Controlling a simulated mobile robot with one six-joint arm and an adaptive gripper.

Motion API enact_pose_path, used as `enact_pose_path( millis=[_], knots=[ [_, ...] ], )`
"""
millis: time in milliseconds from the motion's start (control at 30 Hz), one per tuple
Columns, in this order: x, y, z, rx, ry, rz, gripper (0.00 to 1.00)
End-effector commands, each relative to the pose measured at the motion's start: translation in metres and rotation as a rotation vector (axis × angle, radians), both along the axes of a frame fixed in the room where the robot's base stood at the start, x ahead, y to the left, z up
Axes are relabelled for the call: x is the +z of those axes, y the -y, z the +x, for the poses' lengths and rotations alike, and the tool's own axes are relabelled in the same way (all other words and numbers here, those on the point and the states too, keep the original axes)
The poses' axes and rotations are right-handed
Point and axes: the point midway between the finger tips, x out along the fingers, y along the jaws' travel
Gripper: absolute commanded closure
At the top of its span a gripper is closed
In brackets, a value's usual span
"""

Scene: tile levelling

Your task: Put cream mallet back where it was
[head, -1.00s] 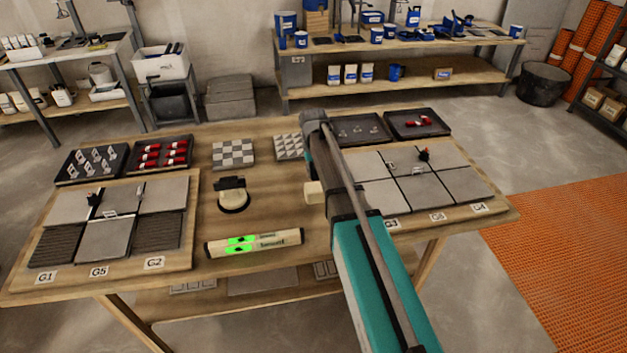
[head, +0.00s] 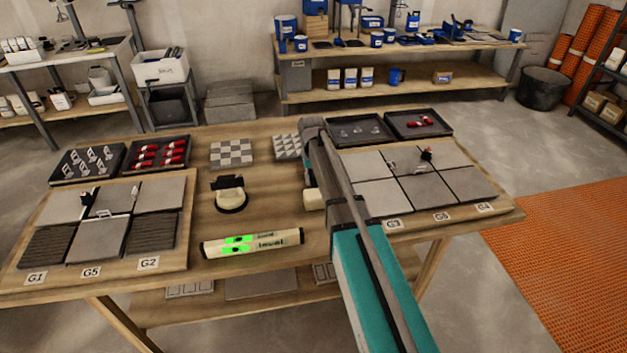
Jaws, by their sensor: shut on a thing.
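A cream block (head: 312,199), which looks like the head of the cream mallet, shows just left of my arm over the middle of the bench. The rest of the mallet is hidden behind the arm. My gripper is also hidden behind my arm, so its fingers and their hold do not show. I cannot tell whether the block touches the bench top. The wooden bench (head: 275,215) has bare wood left of the block.
A cream level (head: 253,243) with green windows lies in front. A round black-and-cream tool (head: 231,195) stands left of the block. Tile panels lie left (head: 104,217) and right (head: 425,183). Trays of red pieces (head: 158,153) and metal clips (head: 87,163) are at the back left.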

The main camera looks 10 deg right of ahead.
Motion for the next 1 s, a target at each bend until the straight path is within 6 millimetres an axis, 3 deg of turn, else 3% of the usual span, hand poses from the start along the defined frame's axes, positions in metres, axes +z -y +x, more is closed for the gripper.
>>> enact_pose_path(
  millis=[100,133,300,1000],
  knots=[
    [0.0,0.0,0.0,0.0,-0.001,0.0,1.0],
    [0.0,0.0,0.0,0.0,0.0,0.0,0.67],
    [0.0,0.0,0.0,0.0,0.0,0.0,0.36],
    [0.011,0.0,0.001,0.0,0.0,0.0,0.35]
  ],
)
